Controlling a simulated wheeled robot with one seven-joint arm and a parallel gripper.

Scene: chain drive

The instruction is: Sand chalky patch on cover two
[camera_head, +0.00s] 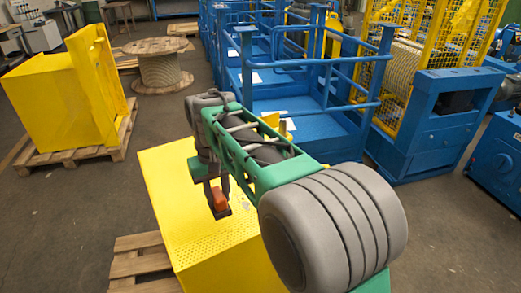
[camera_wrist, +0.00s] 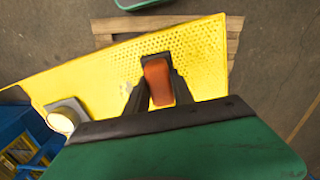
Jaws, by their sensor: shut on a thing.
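My gripper (camera_head: 217,206) is shut on an orange-red block (camera_head: 220,200), seen between the dark fingers in the wrist view (camera_wrist: 157,82). The block is over a yellow cover (camera_head: 175,175) with rows of small holes, which also fills much of the wrist view (camera_wrist: 200,55). I cannot tell whether the block touches the cover. A small pale mark (camera_wrist: 126,88) shows on the cover just left of the fingers in the wrist view. My arm hides part of the cover in the head view. No label shows which cover is number two.
The cover stands on a wooden pallet (camera_head: 140,258). A second yellow cover (camera_head: 58,105) sits on a pallet at left. A cable drum (camera_head: 160,68) stands behind. Blue railed frames (camera_head: 300,120) stand close behind my arm.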

